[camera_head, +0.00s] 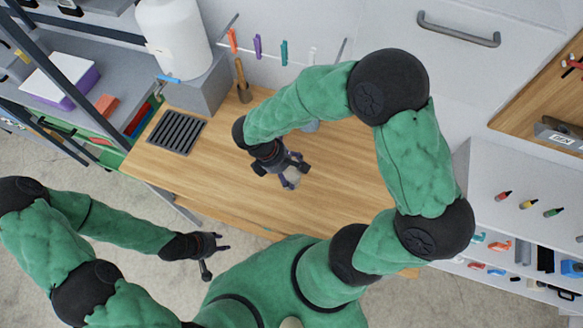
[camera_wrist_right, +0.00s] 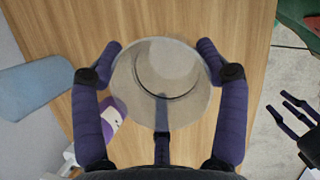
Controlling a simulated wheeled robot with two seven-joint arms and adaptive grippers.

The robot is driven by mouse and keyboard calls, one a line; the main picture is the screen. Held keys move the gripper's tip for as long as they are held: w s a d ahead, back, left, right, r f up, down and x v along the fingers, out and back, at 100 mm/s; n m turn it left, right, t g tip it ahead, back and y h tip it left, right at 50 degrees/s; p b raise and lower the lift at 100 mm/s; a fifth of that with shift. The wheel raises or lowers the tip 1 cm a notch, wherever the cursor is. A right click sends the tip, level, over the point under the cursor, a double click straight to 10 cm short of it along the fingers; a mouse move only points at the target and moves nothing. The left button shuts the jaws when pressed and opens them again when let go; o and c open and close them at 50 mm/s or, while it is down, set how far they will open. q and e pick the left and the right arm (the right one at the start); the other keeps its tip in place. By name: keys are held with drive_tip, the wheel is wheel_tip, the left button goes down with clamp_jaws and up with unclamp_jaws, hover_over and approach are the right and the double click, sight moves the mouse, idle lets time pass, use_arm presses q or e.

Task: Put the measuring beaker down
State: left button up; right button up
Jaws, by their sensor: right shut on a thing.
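The measuring beaker (camera_wrist_right: 185,90) is a pale, see-through round vessel, seen from above in the right wrist view. My right gripper (camera_wrist_right: 160,62) is shut on it, with purple fingers on both sides of its rim. In the head view the beaker (camera_head: 291,178) shows partly below my right gripper (camera_head: 288,168), over the middle of the wooden table (camera_head: 220,185). I cannot tell whether its base touches the wood. My left gripper (camera_head: 216,258) is empty, fingers spread, off the table's front left edge; it also shows in the right wrist view (camera_wrist_right: 292,108).
A black slotted plate (camera_head: 177,132) lies on the table's left end. A grey block (camera_head: 207,88) with a white container (camera_head: 172,38) stands at the back left. In the wrist view a light blue object (camera_wrist_right: 32,90) and a purple-and-white object (camera_wrist_right: 113,118) are near the beaker.

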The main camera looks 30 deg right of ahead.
drive_tip(key=a+r, duration=0.1)
drive_tip(key=s+a+r, duration=0.2)
drive_tip(key=r, duration=0.1)
drive_tip(key=shift+s+r+p, duration=0.1)
drive_tip(key=shift+s+p, duration=0.1)
drive_tip(key=shift+p, duration=0.2)
drive_tip(key=s+a+r+n, duration=0.2)
drive_tip(key=s+a+r, duration=0.1)
drive_tip(key=s+a, duration=0.1)
drive_tip(key=shift+a+t, duration=0.4)
drive_tip(key=shift+a, duration=0.5)
drive_tip(key=w+n+t, duration=0.1)
drive_tip(key=n, duration=0.1)
drive_tip(key=w+n+b, duration=0.1)
drive_tip(key=n, duration=0.2)
drive_tip(key=w+n+t, duration=0.1)
drive_tip(key=w+n, duration=0.1)
drive_tip(key=shift+w+d+t+b, duration=0.1)
drive_tip(key=shift+d+t+b, duration=0.2)
drive_tip(key=shift+d+b, duration=0.05)
drive_tip(key=shift+w+d+f+n+t+y+b, duration=0.2)
drive_tip(key=shift+w+d+f+n+b, duration=0.7)
drive_tip(key=shift+w+f, duration=1.45)
drive_tip(key=shift+w+d+f+n+t+y+b, duration=0.2)
drive_tip(key=shift+w+d+f+n+b, duration=0.65)
drive_tip(key=shift+w+f, duration=1.55)
drive_tip(key=shift+w+d+f+n+t+y+b, duration=0.15)
drive_tip(key=shift+w+d+f+n+b, duration=0.8)
drive_tip(key=shift+w, duration=2.15)
